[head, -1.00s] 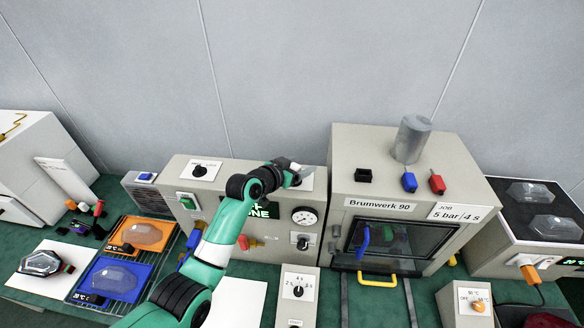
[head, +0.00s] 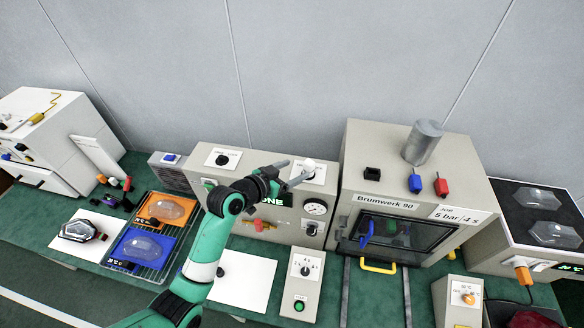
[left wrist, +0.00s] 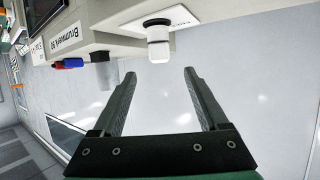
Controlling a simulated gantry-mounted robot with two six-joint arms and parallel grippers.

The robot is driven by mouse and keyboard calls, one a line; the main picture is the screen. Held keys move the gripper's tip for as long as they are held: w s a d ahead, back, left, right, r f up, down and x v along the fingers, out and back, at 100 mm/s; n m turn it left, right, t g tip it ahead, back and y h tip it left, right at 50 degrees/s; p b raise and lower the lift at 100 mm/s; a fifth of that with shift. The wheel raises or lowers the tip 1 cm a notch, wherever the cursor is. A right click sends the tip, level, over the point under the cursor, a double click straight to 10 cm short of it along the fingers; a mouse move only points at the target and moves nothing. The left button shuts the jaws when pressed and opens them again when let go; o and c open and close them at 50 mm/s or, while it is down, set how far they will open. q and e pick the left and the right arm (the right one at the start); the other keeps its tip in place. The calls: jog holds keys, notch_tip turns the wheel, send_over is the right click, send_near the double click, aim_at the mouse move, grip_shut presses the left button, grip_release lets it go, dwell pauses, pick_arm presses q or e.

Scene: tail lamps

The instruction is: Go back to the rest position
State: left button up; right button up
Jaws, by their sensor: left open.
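My left gripper (head: 298,171) is in front of the upper right corner of the grey control box (head: 200,180), beside a white knob (head: 310,164). Its two fingers are apart with nothing between them. In the left wrist view the open fingers (left wrist: 160,74) point toward the same white, black-collared knob (left wrist: 159,45), which stands just beyond them; I see no contact. The green arm crosses in front of the control box and partly hides its display. My right gripper is not in view.
The Brumwerk 90 chamber (head: 385,185) with a grey cylinder (head: 423,140) on top stands right of the gripper. Orange (head: 150,220) and blue (head: 124,260) trays hold lamp lenses at left. A white sheet (head: 250,283) lies beside the arm. Open wall space is above.

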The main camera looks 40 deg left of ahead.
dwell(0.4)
pick_arm(q)
jog(key=w+d+r+m+t+h, duration=0.1)
jog(key=d+r+m+t, duration=0.15)
jog(key=d+r, duration=0.75)
jog(key=w+d+r+m+t+h, duration=0.1)
jog(key=d+r+t+h, duration=0.15)
jog(key=r, duration=1.25)
jog(key=s+d+r+n+t, duration=0.1)
jog(key=s+r+t, duration=0.3)
jog(key=s+r, duration=0.5)
jog(key=s+d+r+n+t+y, duration=0.1)
jog(key=s+r+t, duration=0.3)
jog(key=s+r, duration=0.4)
notch_tip(320, 180, up, 7)
jog(key=shift+s+d+t, duration=0.4)
jog(key=shift+d, duration=0.1)
jog(key=shift+n, duration=0.25)
